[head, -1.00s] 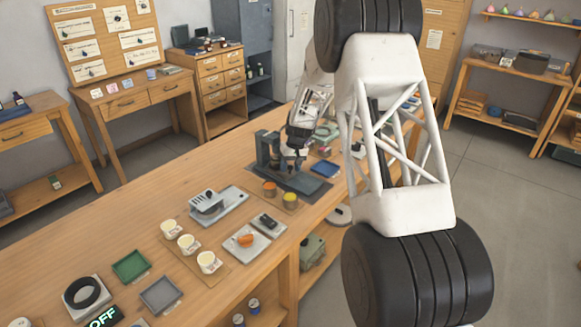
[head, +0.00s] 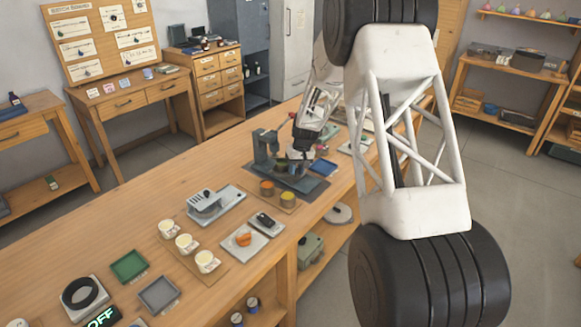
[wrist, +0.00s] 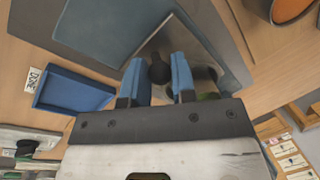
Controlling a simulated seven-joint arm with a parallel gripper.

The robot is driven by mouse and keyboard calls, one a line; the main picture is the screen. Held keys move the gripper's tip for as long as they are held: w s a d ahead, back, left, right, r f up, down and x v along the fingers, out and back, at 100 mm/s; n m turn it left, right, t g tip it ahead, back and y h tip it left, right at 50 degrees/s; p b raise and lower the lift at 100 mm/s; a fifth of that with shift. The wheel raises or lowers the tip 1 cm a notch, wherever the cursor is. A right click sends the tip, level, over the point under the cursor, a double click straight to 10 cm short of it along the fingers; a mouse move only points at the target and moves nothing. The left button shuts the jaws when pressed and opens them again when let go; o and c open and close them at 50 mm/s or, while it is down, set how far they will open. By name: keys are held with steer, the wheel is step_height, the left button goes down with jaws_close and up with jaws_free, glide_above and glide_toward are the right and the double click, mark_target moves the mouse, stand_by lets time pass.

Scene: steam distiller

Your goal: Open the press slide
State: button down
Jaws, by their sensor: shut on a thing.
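The press (head: 262,146) is a dark grey-blue frame on a flat base (head: 265,183), standing on the long wooden bench. My gripper (head: 301,154) is low at the right side of the press, small and partly hidden by its own wrist. In the wrist view, the blue fingers of my gripper (wrist: 159,66) are shut on a round black knob (wrist: 160,77), one on each side. The knob sits at a shiny metal slide plate (wrist: 180,42) beside the dark base. Part of the slide is hidden under the fingers.
A blue tray (wrist: 72,91) with a DONE label lies beside the base. My large arm link covers the bench's right part.

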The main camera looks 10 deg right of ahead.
steer(key=s+d, duration=0.6)
steer(key=shift+s+d, duration=0.1)
stand_by(0.3)
steer(key=c, duration=0.9)
jaws_free()
steer(key=shift+c, duration=0.2)
step_height(320, 180, up, 8)
steer(key=d, duration=0.1)
steer(key=shift+d+f, duration=0.15)
steer(key=shift+d, duration=0.05)
